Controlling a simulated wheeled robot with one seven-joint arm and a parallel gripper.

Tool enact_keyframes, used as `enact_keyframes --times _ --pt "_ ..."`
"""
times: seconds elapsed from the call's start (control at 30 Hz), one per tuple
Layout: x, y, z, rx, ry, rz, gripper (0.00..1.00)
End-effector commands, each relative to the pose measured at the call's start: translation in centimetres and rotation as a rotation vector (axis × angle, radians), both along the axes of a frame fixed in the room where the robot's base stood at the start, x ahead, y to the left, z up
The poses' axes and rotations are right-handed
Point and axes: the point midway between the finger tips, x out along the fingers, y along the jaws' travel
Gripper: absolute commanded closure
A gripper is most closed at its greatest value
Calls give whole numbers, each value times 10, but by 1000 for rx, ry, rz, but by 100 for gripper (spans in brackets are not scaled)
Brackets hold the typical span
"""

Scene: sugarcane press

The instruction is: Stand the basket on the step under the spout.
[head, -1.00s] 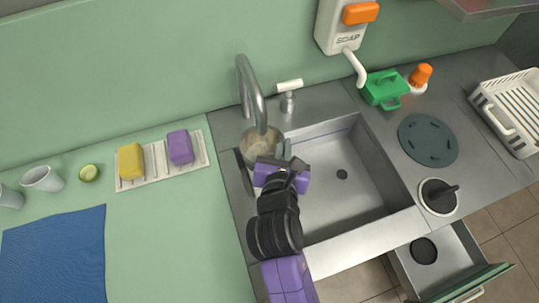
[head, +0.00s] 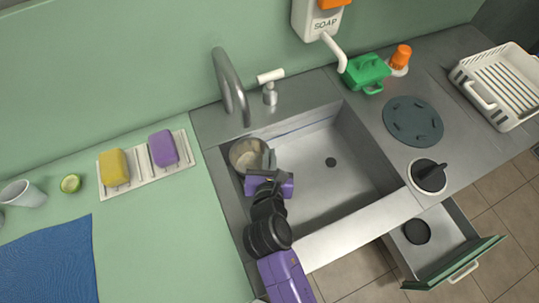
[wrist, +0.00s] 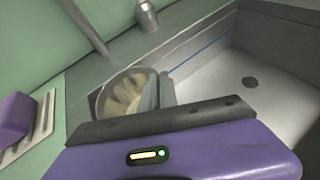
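A round pot-like basket (head: 246,152), grey outside and beige and ribbed inside, is at the left end of the sink, upright, just below the faucet's spout (head: 246,118) in the head view. In the wrist view the basket (wrist: 124,92) is beyond my gripper. My gripper (head: 268,160) is at its right side; its grey fingers (wrist: 160,91) are closed on the basket's right wall. A narrow grey step (head: 233,190) runs along the sink's left side. My gripper hides the basket's underside, so I cannot tell whether it touches the step.
The steel sink (head: 345,190) is otherwise empty. A sponge tray (head: 135,177) with yellow and purple sponges is left. A soap dispenser (head: 318,20), green box (head: 365,72), orange-topped shaker (head: 400,60) and white rack (head: 500,85) are right. A drawer (head: 440,245) stands open below.

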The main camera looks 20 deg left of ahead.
Motion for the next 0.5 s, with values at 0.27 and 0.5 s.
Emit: enact_keyframes --times 0.27,0.5 --pt "0 0 -1 0 0 0 74" --pt "0 0 1 1 -1 -1 74"
